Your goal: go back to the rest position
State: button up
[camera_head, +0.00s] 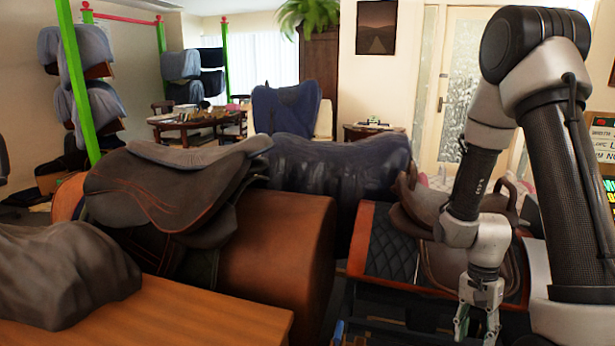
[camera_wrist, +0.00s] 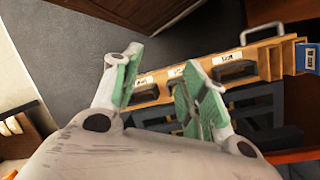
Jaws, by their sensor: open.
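My gripper (camera_head: 477,322) hangs low at the right in the head view, pointing down below my arm, in front of a dark quilted surface with an orange-brown rim. In the wrist view my gripper (camera_wrist: 160,92) shows its two green-faced fingers spread apart, with nothing between them. Behind the fingers is a wooden rack (camera_wrist: 262,60) with white labels and dark slots. The gripper appears apart from the rack, though the exact distance cannot be told.
A brown saddle (camera_head: 165,195) sits on a large brown rounded stand (camera_head: 285,250) at centre left. A grey covered lump (camera_head: 60,275) rests on a wooden table (camera_head: 190,322) at front left. Another saddle (camera_head: 440,262) is behind my arm. A blue-labelled box (camera_wrist: 307,58) stands at the rack's right end.

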jog(key=s+r+n+t, duration=0.2)
jog(key=r+n, duration=0.1)
jog(key=r, duration=0.7)
jog(key=s+a+r+n+t, duration=0.1)
jog(key=s+r+n+t, duration=0.2)
jog(key=r, duration=0.8)
jog(key=s+a+r+n+t, duration=0.1)
jog(key=s+r+n+t, duration=0.1)
jog(key=r, duration=0.8)
jog(key=shift+s+a+r+n+t, duration=0.15)
jog(key=shift+s+r+n+t, duration=0.25)
jog(key=shift+s+n, duration=0.55)
jog(key=shift+w, duration=0.2)
